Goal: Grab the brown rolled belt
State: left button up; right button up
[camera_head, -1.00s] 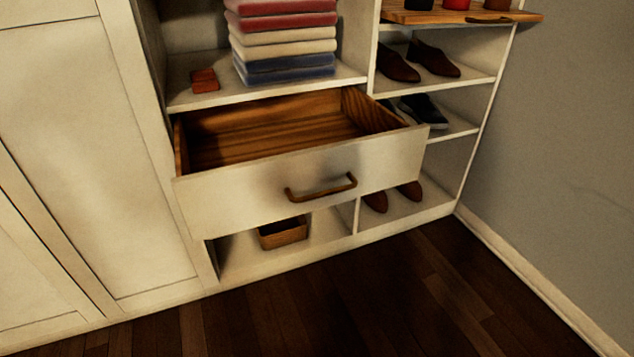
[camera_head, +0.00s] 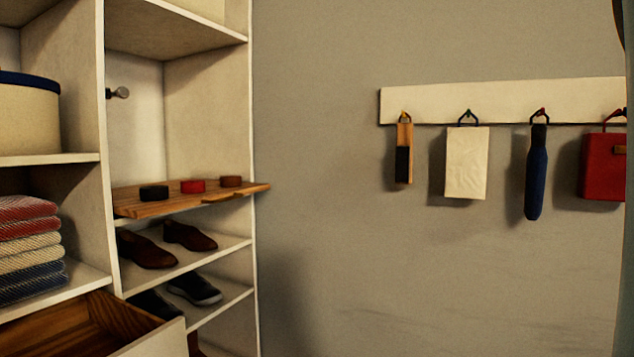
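The brown rolled belt (camera_head: 231,181) sits at the right end of a wooden pull-out tray (camera_head: 150,209) in the closet. A red roll (camera_head: 193,186) lies in the middle of the tray and a black roll (camera_head: 154,192) at its left. The three are apart from one another. Neither of my grippers is in view.
Below the tray are shelves with brown shoes (camera_head: 188,236) and dark sneakers (camera_head: 194,288). An open drawer (camera_head: 75,330) juts out at lower left, under folded towels (camera_head: 28,247). A wall rack (camera_head: 500,100) with hanging items is at right. The wall between is bare.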

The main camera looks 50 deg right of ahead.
aim_at(227, 181)
jog(key=l+z, duration=0.1)
jog(key=z, duration=1.1)
jog(key=u, duration=0.3)
jog(key=i+l+u, duration=0.15)
jog(key=u, duration=0.25)
jog(key=i+l+u, duration=0.1)
jog(key=l+u, duration=0.55)
jog(key=u, duration=0.2)
jog(key=i, duration=0.05)
